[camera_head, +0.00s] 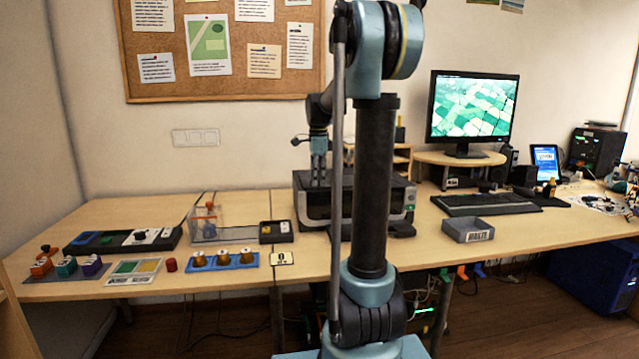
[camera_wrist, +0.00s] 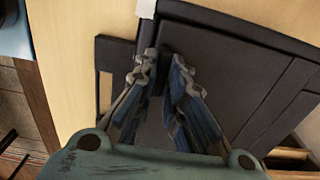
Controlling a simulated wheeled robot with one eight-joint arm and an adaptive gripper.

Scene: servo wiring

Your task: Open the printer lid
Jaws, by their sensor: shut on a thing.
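The printer (camera_head: 314,208) is a dark box with a grey front frame, standing at the back of the desk, partly hidden behind my arm's column. Its dark lid (camera_wrist: 235,60) fills the upper right of the wrist view and looks down or nearly down. My gripper (camera_head: 319,181) points down at the printer's top. In the wrist view my gripper's fingertips (camera_wrist: 163,58) are at the lid's edge, with dark material between them, and it is shut on the lid there. The exact contact is partly hidden by the fingers.
A clear box (camera_head: 207,222) and a small dark tray (camera_head: 276,232) stand left of the printer. A blue holder with brass-coloured parts (camera_head: 222,261) lies nearer the front edge.

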